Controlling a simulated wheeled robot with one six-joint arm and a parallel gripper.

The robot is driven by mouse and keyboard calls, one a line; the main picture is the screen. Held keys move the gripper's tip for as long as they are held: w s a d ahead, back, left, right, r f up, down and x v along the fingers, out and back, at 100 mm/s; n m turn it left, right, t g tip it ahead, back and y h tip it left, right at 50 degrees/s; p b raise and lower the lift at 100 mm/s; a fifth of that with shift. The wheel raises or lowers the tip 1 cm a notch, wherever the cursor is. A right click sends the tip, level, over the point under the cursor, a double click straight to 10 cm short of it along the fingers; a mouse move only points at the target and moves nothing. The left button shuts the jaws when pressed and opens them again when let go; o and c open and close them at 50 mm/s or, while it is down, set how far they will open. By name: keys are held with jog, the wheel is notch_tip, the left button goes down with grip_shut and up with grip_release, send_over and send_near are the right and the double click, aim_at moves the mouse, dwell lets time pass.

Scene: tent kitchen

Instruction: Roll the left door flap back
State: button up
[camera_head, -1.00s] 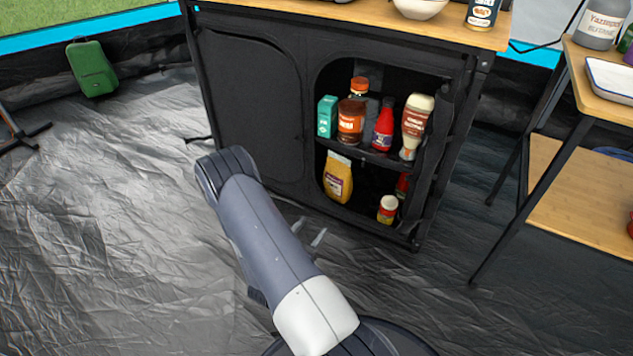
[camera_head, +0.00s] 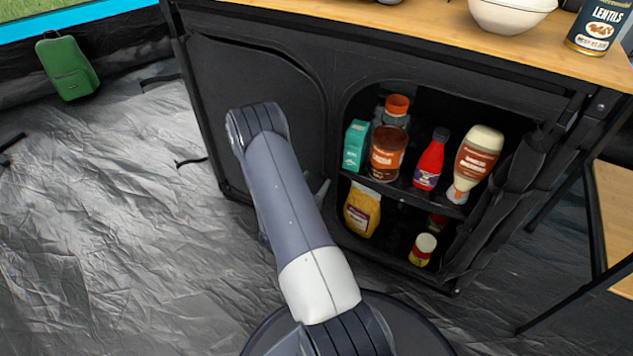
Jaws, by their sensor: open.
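The left door flap (camera_head: 225,95) is a dark fabric panel with a rounded top corner on the left half of the black cabinet's front. It hangs flat and closed, covering that compartment. My arm crosses in front of its lower right part.
The right opening is uncovered, its flap (camera_head: 510,190) gathered at the right edge. Inside, shelves hold several bottles and jars, including a ketchup bottle (camera_head: 431,160) and mustard (camera_head: 361,208). A wooden-topped table (camera_head: 615,205) stands right. A green bag (camera_head: 67,66) sits far left.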

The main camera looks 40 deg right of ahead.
jog(key=shift+x, duration=0.8)
jog(key=shift+c, duration=0.4)
grip_shut()
